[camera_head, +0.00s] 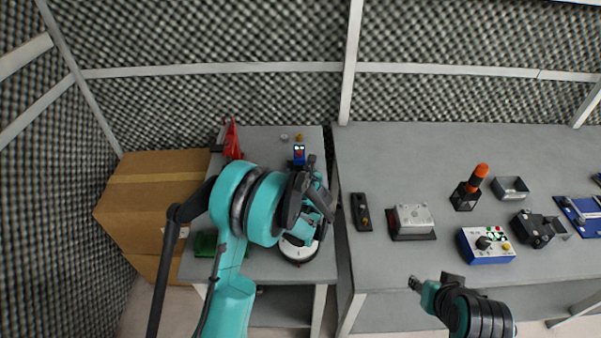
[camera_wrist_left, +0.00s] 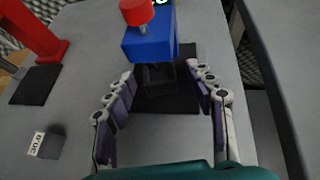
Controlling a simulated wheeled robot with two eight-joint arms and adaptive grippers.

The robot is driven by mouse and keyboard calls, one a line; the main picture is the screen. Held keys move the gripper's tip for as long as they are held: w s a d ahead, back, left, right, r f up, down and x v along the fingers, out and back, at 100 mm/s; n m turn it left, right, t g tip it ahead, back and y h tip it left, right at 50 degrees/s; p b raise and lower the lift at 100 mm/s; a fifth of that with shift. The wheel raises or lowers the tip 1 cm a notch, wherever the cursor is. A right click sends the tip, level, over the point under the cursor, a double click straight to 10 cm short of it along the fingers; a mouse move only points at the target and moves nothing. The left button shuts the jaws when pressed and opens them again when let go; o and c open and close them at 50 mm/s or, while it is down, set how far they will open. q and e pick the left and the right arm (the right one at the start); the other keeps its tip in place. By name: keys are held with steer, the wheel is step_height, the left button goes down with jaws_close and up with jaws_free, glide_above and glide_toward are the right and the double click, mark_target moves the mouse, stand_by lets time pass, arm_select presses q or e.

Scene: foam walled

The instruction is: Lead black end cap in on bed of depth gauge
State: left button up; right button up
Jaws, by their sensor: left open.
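The depth gauge seems to be the blue block with a red knob (camera_head: 299,156) at the back of the left table. In the left wrist view its blue body (camera_wrist_left: 150,42) stands over a black base (camera_wrist_left: 165,101). A dark piece (camera_wrist_left: 157,76) sits under the blue body; I cannot tell whether it is the black end cap or part of the gauge. My left gripper (camera_head: 316,178) is open, and in its wrist view its fingers (camera_wrist_left: 160,72) are spread either side of the base's front, with nothing clearly gripped. My right gripper (camera_head: 415,284) is at the lower right, its jaw state unclear.
A red stand (camera_wrist_left: 32,38) is left of the gauge. A small dark labelled block (camera_wrist_left: 46,145) lies at front left. A cardboard box (camera_head: 150,205) stands left of the table. The right table (camera_head: 440,150) holds several devices, including a blue control box (camera_head: 486,247).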

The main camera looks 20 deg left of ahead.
arm_select(q)
steer(key=v, duration=1.2)
